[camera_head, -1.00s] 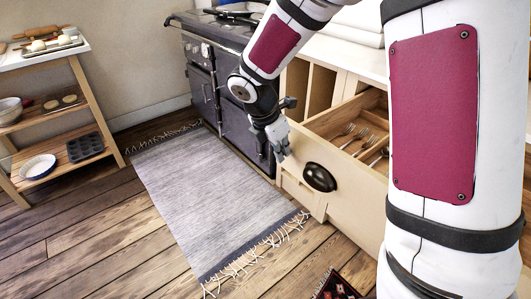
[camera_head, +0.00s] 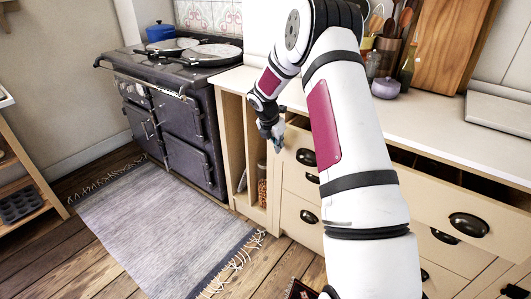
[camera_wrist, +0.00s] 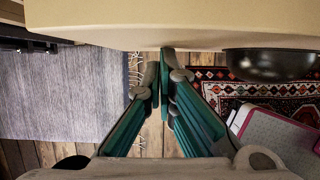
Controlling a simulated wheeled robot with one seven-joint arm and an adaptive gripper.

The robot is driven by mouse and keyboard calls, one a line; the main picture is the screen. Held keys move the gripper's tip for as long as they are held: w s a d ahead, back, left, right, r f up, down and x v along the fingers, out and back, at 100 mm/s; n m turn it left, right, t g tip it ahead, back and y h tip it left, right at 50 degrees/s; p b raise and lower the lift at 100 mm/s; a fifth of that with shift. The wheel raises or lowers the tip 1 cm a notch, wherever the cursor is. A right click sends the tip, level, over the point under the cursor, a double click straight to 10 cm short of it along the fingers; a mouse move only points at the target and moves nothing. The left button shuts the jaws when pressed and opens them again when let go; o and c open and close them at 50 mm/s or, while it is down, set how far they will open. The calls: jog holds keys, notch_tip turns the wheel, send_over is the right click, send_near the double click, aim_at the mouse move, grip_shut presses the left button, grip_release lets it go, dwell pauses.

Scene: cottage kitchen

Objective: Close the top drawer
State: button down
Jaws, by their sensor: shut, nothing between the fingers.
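The top drawer (camera_head: 294,143) has a cream front with a black cup handle (camera_head: 306,157), left of my arm in the head view. Its front now sits close under the worktop, and no cutlery shows. I cannot tell whether it is fully flush, as my arm hides its right part. Contact is unclear.
Another drawer (camera_head: 500,222) on the right has a dark gap above its front. An open cubby (camera_head: 240,150) and dark range cooker (camera_head: 180,125) stand left of the drawer. A grey rug (camera_head: 160,225) and a patterned rug (camera_wrist: 270,95) lie on the floor.

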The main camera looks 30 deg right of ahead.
jog(key=shift+w+d, duration=0.35)
jog(key=shift+d, duration=0.6)
jog(key=shift+w+d, duration=0.4)
jog(key=shift+d, duration=0.55)
jog(key=shift+w+d, duration=0.35)
jog(key=shift+d, duration=0.6)
jog(key=shift+a, duration=0.3)
jog(key=s+a, duration=0.2)
jog(key=a, duration=0.2)
jog(key=m+p, duration=0.4)
send_near(285, 138)
jog(key=s+a+r, duration=0.5)
jog(key=a+r, duration=0.3)
jog(key=r, duration=0.2)
jog(key=s+a+r+m+t+p, duration=0.1)
jog(key=s+a+r+m+p, duration=0.1)
jog(key=s+a+r+m, duration=0.7)
jog(key=s+a+r+m+y+p, duration=0.1)
jog(key=s+a+r+m, duration=0.1)
jog(key=s, duration=0.8)
jog(key=s+a+r+m+t+y+p, duration=0.1)
jog(key=s+a+m, duration=0.3)
jog(key=s, duration=0.6)
jog(key=s+a+r+m+y+p, duration=0.2)
jog(key=s+a, duration=0.3)
jog(key=s, duration=0.5)
jog(key=shift+s+a+r+m+t+p, duration=0.2)
jog(key=shift+r+m+t+p, duration=0.1)
jog(key=shift+r+m+p, duration=0.3)
